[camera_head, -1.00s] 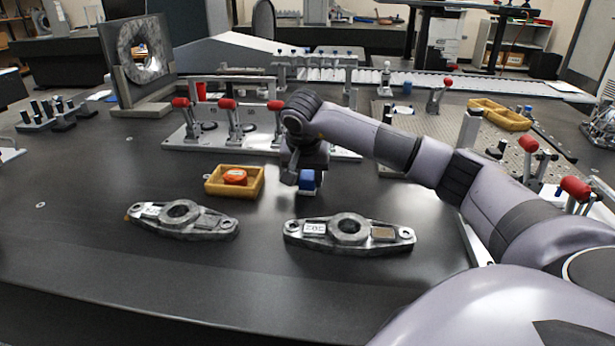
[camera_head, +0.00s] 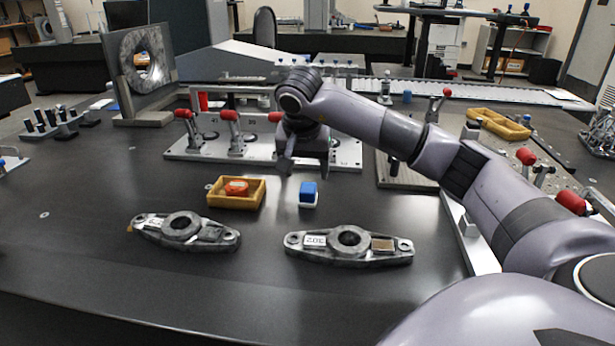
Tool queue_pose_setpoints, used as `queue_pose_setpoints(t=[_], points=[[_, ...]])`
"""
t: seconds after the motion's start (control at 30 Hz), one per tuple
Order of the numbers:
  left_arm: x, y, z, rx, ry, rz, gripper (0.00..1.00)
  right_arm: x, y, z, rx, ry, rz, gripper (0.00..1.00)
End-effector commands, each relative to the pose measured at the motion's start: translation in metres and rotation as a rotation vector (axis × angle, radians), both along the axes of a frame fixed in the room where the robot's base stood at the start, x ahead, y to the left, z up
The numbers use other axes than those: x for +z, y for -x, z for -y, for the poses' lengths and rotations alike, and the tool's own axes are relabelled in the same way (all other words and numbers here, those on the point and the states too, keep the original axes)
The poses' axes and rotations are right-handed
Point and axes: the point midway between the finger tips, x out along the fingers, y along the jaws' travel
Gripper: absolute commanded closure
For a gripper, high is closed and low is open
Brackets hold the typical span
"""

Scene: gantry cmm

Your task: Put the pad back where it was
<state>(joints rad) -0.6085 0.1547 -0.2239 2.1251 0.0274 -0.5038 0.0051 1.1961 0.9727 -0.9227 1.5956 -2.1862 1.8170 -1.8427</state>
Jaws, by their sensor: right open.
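A small block with a blue top and a white base (camera_head: 308,194), which looks like the pad, stands on the dark table behind the right-hand metal part. My right gripper (camera_head: 304,170) is open and empty, pointing down just above and behind the block, apart from it. The right metal part (camera_head: 349,240) carries a white label and a flat brownish patch (camera_head: 383,244). The left metal part (camera_head: 183,229) lies to its left. My left gripper is not in view.
A yellow tray (camera_head: 211,198) with an orange-red round item (camera_head: 236,187) stands left of the block. Behind my right gripper is a fixture plate (camera_head: 190,153) with red-handled clamps. The front of the table is clear.

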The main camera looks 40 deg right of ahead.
Motion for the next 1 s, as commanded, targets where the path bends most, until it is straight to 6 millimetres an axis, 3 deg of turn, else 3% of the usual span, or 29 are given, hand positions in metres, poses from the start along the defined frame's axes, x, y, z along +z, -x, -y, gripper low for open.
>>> queue_pose_setpoints(t=[0.1, 0.3, 1.0], points=[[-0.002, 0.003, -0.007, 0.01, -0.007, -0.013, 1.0, 0.023, 0.005, -0.007, 0.002, 0.001, 0.003, 0.32], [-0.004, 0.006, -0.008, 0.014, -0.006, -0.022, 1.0, 0.039, 0.01, -0.013, 0.0, 0.0, 0.0, 0.32], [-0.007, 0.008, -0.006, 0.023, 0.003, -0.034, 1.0, 0.04, 0.01, -0.013, 0.001, 0.0, 0.0, 0.32]])
